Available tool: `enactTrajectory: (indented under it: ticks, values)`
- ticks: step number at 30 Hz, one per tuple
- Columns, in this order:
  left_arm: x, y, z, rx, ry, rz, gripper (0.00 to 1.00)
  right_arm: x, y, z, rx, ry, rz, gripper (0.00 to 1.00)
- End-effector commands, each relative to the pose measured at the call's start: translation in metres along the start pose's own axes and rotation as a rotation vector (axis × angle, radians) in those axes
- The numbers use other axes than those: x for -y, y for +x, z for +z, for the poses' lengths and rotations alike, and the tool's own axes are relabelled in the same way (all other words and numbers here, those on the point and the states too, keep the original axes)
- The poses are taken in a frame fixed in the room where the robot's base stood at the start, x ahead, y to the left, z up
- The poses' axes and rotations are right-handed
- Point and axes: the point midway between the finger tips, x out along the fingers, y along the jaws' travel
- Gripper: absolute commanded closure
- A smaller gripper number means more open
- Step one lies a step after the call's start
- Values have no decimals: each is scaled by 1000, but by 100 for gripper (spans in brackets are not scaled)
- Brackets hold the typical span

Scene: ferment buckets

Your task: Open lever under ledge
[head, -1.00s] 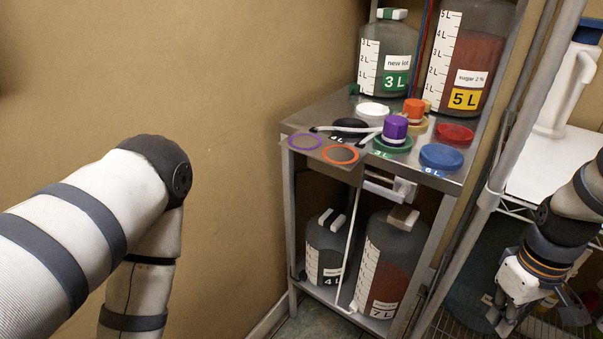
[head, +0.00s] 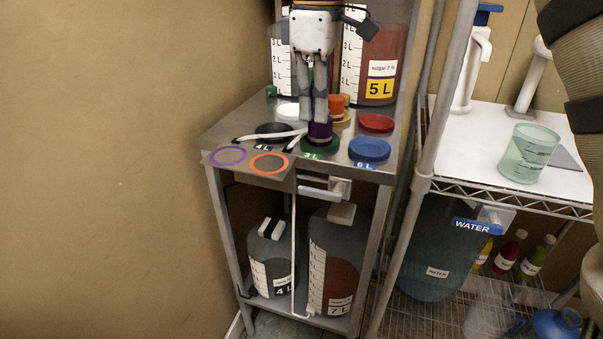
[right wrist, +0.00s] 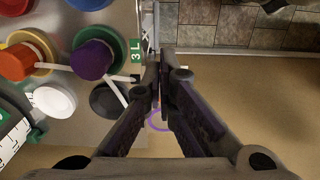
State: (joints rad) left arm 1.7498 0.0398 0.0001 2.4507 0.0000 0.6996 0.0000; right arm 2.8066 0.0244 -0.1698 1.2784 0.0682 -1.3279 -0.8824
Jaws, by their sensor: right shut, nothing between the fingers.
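The lever (head: 318,195) is a pale grey bar under the front ledge (head: 250,165) of the steel table, beside a small white block (head: 341,187). It lies roughly level, just above the bottles on the lower shelf. My right gripper (head: 312,118) hangs fingers-down over the tabletop, in front of the bottles and overlapping the purple cap (head: 319,132) in the head view. It is above the ledge and apart from the lever. In the right wrist view its fingertips (right wrist: 160,82) are together with nothing between them. I cannot make out the lever there. My left gripper is out of view.
Coloured caps, including a red (head: 376,123) and a blue one (head: 369,149), crowd the tabletop. Purple (head: 228,156) and orange (head: 268,163) rings mark the ledge. A thin white tube (head: 294,250) runs down past the 7 L bottle (head: 343,240). A rack post (head: 420,190) stands right.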

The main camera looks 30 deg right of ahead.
Motion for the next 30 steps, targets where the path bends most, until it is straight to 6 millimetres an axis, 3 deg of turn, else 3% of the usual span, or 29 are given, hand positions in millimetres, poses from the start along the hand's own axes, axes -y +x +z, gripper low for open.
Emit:
enactTrajectory:
  ticks: [5, 21, 30]
  values:
    - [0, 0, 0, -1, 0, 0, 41, 0, 10, 0, 2, 0, -2, 100]
    - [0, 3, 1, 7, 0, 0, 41, 0, 120, 0, 5, 1, -3, 100]
    - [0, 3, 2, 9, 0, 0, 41, 0, 142, 0, 0, 1, 0, 100]
